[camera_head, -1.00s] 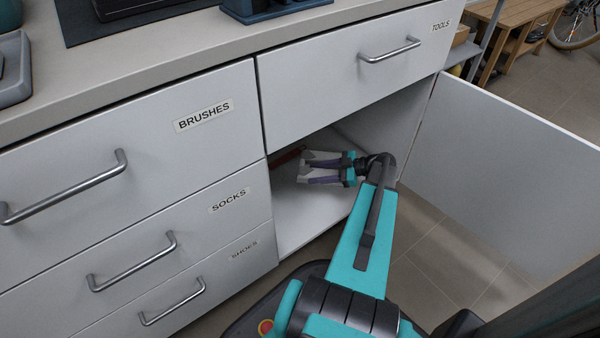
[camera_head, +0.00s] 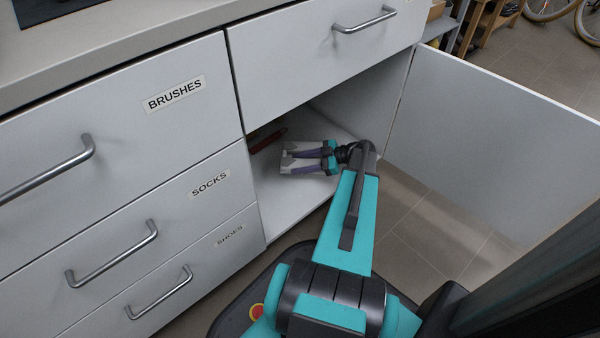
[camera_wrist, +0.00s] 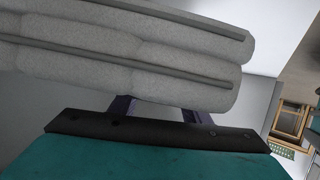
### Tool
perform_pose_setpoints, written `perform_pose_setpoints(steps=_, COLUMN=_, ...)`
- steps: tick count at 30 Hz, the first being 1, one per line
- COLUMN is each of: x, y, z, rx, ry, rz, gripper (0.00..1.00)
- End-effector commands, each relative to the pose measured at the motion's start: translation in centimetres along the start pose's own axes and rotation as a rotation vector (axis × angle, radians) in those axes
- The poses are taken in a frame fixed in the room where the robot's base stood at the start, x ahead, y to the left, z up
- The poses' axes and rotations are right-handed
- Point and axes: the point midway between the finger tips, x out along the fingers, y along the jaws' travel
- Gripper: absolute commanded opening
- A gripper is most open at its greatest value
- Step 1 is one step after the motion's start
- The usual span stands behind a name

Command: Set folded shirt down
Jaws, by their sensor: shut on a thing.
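The folded shirt is a light grey bundle of thick rolled layers, filling the upper part of the wrist view (camera_wrist: 120,55). In the head view the shirt (camera_head: 289,160) is a small pale shape at my gripper's end. My gripper (camera_head: 305,158) is shut on the shirt, inside the open cabinet and over its white floor (camera_head: 285,205). I cannot tell whether the shirt touches the cabinet floor.
A dark red item (camera_head: 268,140) lies deeper in the cabinet. The open door (camera_head: 490,130) stands to the right. Cabinet floor in front of my gripper is clear.

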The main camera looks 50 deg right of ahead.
Motion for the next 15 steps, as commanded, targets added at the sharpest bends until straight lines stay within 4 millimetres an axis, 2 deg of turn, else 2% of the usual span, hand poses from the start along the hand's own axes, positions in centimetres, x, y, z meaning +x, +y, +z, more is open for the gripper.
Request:
perform_pose_setpoints(steps=5, x=0.2, y=0.0, z=0.5, rx=0.0, ry=0.001, rz=0.0, gripper=0.15)
perform_pose_setpoints(steps=15, x=1.8, y=-0.4, z=4.2, rx=0.0, ry=0.0, rz=0.0, gripper=0.15)
